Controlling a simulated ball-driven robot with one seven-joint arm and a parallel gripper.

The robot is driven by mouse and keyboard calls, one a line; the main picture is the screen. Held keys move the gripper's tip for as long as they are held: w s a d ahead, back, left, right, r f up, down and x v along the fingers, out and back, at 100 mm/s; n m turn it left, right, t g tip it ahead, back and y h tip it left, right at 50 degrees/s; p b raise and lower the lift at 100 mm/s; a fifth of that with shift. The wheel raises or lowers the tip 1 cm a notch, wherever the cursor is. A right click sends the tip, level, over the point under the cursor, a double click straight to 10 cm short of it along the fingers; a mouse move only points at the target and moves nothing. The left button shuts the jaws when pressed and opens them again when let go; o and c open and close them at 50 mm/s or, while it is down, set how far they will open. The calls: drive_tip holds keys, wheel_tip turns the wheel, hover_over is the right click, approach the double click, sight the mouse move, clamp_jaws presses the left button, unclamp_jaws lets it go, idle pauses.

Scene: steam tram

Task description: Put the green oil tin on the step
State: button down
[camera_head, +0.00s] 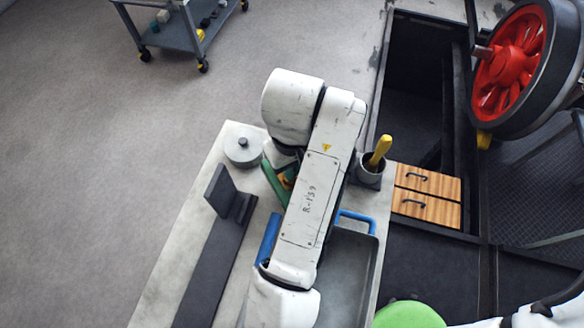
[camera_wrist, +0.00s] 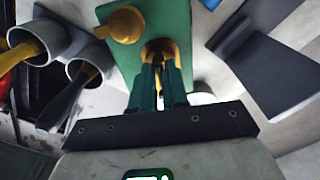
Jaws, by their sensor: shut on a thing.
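The green oil tin (camera_wrist: 185,20) fills the upper middle of the wrist view, with a round brass cap (camera_wrist: 127,25) and a brass part between my fingers. My gripper (camera_wrist: 160,58) is shut on that brass part. In the head view my arm covers most of the tin; a green strip of the tin (camera_head: 272,184) shows beside the arm, over the light bench. I cannot tell whether the tin touches the bench. I cannot tell for certain which surface is the step.
The bench (camera_head: 160,290) carries a grey lidded pot (camera_head: 243,152), a dark strip with an upright plate (camera_head: 218,192), a blue-handled tray (camera_head: 368,275) and a cup (camera_head: 369,175) with a yellow-handled tool. Wooden boards (camera_head: 428,190), a dark pit (camera_head: 410,105) and a red wheel (camera_head: 508,65) lie right.

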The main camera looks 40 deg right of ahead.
drive_tip(key=shift+f, duration=1.15)
drive_tip(key=shift+f, duration=0.2)
drive_tip(key=c, duration=1.1)
unclamp_jaws()
drive_tip(key=shift+c, duration=0.2)
drive_tip(key=shift+r, duration=0.1)
